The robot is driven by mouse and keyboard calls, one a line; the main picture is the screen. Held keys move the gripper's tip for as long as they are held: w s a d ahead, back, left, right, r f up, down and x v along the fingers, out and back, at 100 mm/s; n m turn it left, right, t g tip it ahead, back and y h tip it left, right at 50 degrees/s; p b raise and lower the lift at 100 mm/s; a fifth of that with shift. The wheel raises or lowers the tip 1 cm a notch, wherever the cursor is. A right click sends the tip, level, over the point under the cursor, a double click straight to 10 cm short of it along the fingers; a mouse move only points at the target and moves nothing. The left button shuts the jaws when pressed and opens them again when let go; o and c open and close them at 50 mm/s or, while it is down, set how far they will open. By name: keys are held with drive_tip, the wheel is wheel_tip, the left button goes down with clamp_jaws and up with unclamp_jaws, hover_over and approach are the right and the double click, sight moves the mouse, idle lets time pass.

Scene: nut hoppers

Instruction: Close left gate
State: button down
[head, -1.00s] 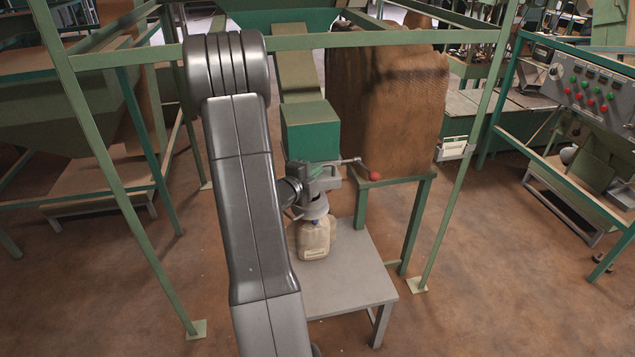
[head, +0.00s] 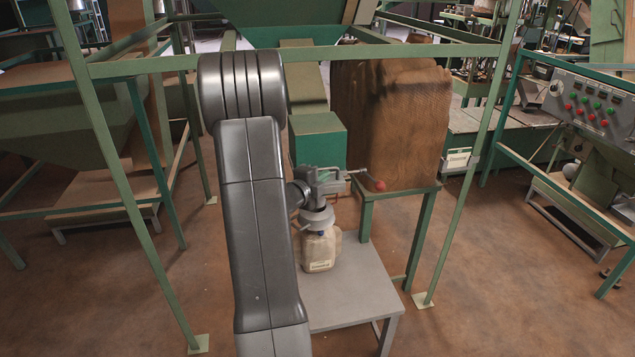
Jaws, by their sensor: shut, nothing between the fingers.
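A gate lever with a red ball knob (head: 380,185) sticks out to the right below a green chute box (head: 319,139). The lever's rod slopes slightly down to the knob. My arm comes up at the left of centre and hides much of what lies behind it. My wrist (head: 299,194) is beside the gate's spout, left of the knob. My gripper is small and crowded against grey metal parts there; its jaws are shut and empty, and I cannot make out its fingertips or whether they touch the lever. No second gate shows clearly.
Green frame posts (head: 467,165) stand on both sides, with a crossbar overhead. A brown sack-like bulk (head: 390,125) is behind the knob.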

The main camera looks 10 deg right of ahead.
drive_tip(key=b+v, duration=0.2)
drive_tip(key=v, duration=0.8)
drive_tip(key=shift+s, duration=0.45)
drive_tip(key=shift+d, duration=0.1)
